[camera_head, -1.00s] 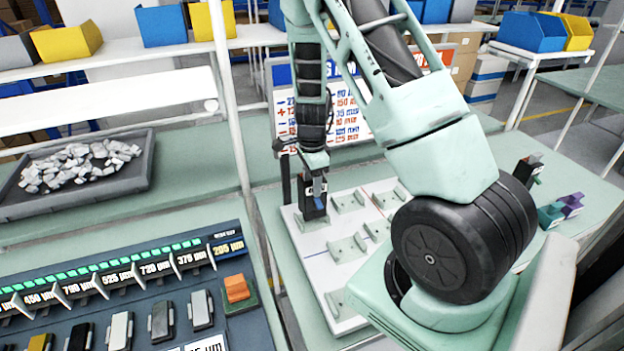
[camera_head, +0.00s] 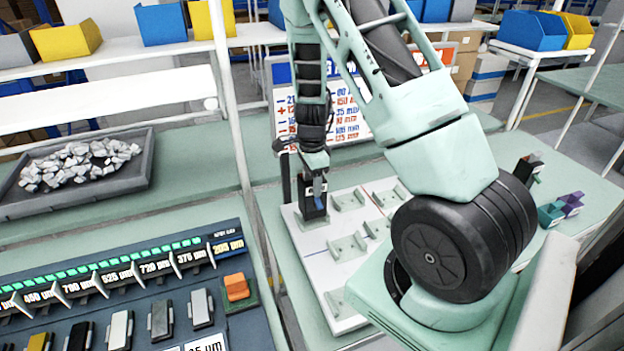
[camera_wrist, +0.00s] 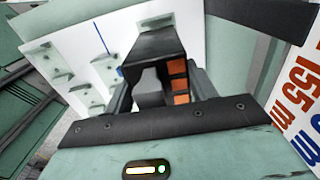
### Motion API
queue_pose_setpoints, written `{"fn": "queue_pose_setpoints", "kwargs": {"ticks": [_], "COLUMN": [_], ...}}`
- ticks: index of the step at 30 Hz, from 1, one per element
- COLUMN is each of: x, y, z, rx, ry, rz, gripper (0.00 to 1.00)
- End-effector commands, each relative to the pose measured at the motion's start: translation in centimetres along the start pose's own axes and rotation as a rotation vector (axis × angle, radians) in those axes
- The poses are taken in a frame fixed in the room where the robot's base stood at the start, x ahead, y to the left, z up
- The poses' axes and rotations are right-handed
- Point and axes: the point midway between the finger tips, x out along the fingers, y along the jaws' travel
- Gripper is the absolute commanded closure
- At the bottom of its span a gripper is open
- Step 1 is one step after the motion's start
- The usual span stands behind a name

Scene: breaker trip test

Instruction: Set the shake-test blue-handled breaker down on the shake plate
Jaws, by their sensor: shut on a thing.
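The blue-handled breaker (camera_head: 313,206) is a dark upright block with a small blue lever, at the far-left corner of the white shake plate (camera_head: 335,292). My gripper (camera_head: 316,178) points down from above and is shut on the breaker's upper part. In the wrist view the breaker (camera_wrist: 152,46) shows as a black block with orange parts at its side, between my gripper's jaws (camera_wrist: 165,92). The shake plate (camera_wrist: 62,68) lies beyond it. The breaker's underside is hidden, so I cannot tell whether it touches the plate or a bracket.
Several pale green brackets, such as one bracket (camera_head: 347,247), stand on the plate. A printed board (camera_head: 345,120) stands behind. A grey tray of pale pieces (camera_head: 140,181) and a labelled console (camera_head: 150,290) are to the left.

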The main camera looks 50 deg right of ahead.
Motion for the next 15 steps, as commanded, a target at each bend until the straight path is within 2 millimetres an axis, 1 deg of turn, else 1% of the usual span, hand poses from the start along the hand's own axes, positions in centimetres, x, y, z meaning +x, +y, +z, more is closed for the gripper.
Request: {"fn": "queue_pose_setpoints", "kwargs": {"ticks": [15], "x": [1.3], "y": [0.0], "z": [0.0], "rx": [0.000], "ry": [0.000], "rz": [-0.001], "gripper": [1.00]}}
